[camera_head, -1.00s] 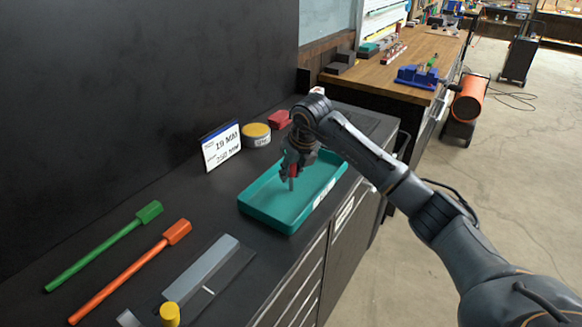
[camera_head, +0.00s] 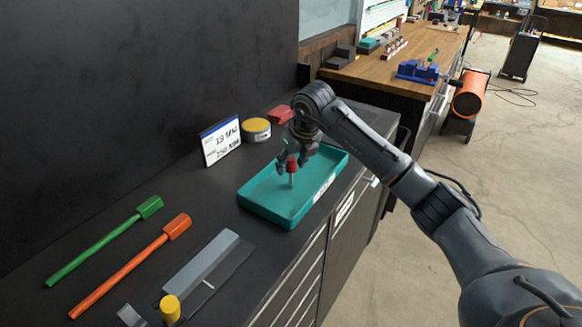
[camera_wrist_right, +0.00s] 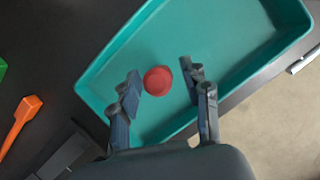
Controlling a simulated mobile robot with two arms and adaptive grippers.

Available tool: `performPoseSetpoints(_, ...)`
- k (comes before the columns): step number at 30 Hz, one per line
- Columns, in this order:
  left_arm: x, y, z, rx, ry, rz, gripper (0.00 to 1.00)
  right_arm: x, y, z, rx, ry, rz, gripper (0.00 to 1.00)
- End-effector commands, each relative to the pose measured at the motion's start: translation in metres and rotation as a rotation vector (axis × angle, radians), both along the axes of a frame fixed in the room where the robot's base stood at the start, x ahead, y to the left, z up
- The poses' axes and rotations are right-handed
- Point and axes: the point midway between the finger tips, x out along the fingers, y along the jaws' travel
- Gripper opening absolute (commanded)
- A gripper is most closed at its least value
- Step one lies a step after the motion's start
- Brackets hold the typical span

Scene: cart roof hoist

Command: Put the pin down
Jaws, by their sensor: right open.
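The pin (camera_head: 291,165) has a red head and a thin grey shank. It stands upright in the teal tray (camera_head: 262,207), near the tray's middle in the head view. In the right wrist view its round red head (camera_wrist_right: 157,81) lies between the two fingers, with a gap on both sides. My right gripper (camera_head: 293,164) is open around the pin's head, above the tray. It also shows in the right wrist view (camera_wrist_right: 163,83), fingers apart. My left gripper is not in view.
A green-handled tool (camera_head: 105,243) and an orange one (camera_head: 131,266) lie on the dark bench top. A grey block (camera_head: 202,267) and a yellow knob (camera_head: 170,308) are nearer. A sign card (camera_head: 221,143), a yellow-topped tin (camera_head: 256,130) and a red object (camera_head: 280,114) stand behind the tray.

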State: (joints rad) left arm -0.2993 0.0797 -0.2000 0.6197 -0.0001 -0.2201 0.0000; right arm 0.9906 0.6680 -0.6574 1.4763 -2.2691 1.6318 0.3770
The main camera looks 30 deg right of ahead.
Motion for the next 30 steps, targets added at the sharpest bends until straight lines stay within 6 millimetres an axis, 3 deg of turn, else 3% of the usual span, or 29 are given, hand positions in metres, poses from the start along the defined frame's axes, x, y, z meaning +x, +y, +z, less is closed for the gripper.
performPoseSetpoints(9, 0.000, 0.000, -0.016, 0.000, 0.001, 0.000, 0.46, -0.025, -0.002, 0.063, -0.001, -0.006, -0.001, 0.47)
performPoseSetpoints(15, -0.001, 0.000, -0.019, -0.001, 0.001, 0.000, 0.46, -0.036, -0.003, 0.088, -0.001, -0.003, 0.000, 0.47)
performPoseSetpoints(30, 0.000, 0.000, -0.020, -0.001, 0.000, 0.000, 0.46, -0.040, -0.003, 0.096, -0.001, 0.000, 0.000, 0.47)
